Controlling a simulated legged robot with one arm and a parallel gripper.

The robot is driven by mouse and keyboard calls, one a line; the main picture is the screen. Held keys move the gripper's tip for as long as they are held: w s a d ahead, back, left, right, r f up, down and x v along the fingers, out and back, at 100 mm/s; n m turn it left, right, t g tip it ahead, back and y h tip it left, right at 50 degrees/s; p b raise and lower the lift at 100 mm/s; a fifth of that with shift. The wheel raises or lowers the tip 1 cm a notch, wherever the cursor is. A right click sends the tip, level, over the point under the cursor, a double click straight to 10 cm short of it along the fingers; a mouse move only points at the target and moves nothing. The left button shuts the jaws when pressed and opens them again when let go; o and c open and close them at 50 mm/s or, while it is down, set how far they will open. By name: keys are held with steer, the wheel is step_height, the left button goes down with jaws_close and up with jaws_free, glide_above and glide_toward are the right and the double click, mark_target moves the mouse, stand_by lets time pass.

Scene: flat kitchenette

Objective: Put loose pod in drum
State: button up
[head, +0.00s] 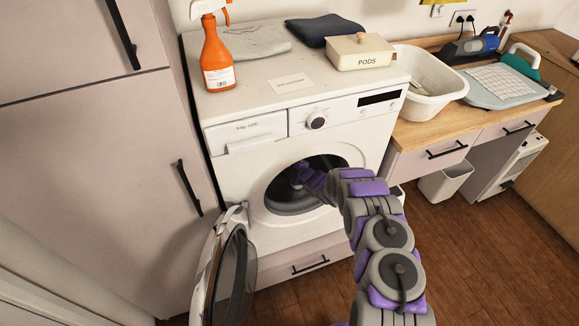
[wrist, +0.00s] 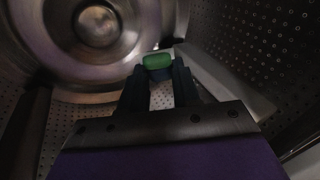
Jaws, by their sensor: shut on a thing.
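The washing machine (head: 228,167) stands with its round door (head: 235,272) swung open to the left. My gripper (head: 300,174) reaches through the door opening into the drum (head: 293,200). In the wrist view, my gripper (wrist: 158,75) is inside the perforated metal drum (wrist: 230,35), shut on a green pod (wrist: 157,61) at its fingertips. The pod is held apart from the drum's back wall, as far as I can tell. In the head view the pod is hidden in the dark opening.
On the washer top are an orange spray bottle (head: 216,58), folded cloths (head: 322,29), a card (head: 290,83) and a cream box marked PODS (head: 360,56). A white basin (head: 432,85) sits on the wooden counter to the right. The floor (head: 480,255) at right is clear.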

steer(key=shift+w, duration=0.15)
steer(key=shift+a, duration=0.15)
steer(key=o, duration=0.8)
steer(key=p+v, duration=0.4)
steer(key=v, duration=1.3)
steer(key=shift+s, duration=0.25)
